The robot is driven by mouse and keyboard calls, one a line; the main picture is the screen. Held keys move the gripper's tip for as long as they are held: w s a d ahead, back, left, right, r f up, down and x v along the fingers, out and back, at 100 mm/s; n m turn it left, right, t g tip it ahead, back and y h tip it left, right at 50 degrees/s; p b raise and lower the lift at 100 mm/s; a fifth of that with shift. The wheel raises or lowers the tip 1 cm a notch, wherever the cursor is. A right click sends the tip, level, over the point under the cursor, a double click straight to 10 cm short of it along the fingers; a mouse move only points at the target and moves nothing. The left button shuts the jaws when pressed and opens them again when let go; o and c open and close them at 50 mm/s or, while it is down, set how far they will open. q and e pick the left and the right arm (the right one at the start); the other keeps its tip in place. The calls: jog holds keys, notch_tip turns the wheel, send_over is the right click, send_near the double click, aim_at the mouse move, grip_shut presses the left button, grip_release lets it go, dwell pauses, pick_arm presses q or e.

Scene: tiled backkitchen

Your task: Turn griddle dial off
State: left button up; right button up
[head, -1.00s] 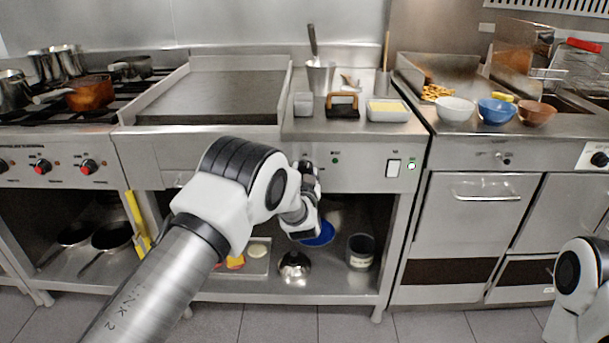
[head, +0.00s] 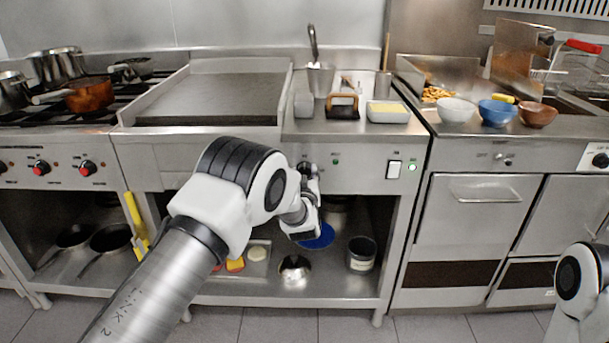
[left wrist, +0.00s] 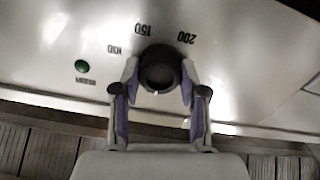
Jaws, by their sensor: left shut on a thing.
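The griddle (head: 210,98) is a flat grey plate with raised sides on the steel counter. Its dial (left wrist: 160,70) is a round black knob on the front panel, with 100, 150 and 200 printed around it in the left wrist view. A small white mark shows on its near edge. My left gripper (head: 308,168) is at the panel below the counter. In the left wrist view its two fingers lie on either side of the dial, shut on it. In the head view my gripper and wrist mostly hide the dial. My right gripper is out of view.
A green light (left wrist: 82,66) is beside the dial. A white switch (head: 394,170) is farther right on the panel. The open shelf below holds a blue dish (head: 318,237) and a can (head: 362,254). Stove knobs (head: 88,168) are at the left.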

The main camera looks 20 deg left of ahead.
pick_arm(q)
jog(key=shift+f, duration=0.15)
jog(key=o, duration=1.1)
jog(key=shift+o, duration=0.2)
jog(key=v, duration=1.2)
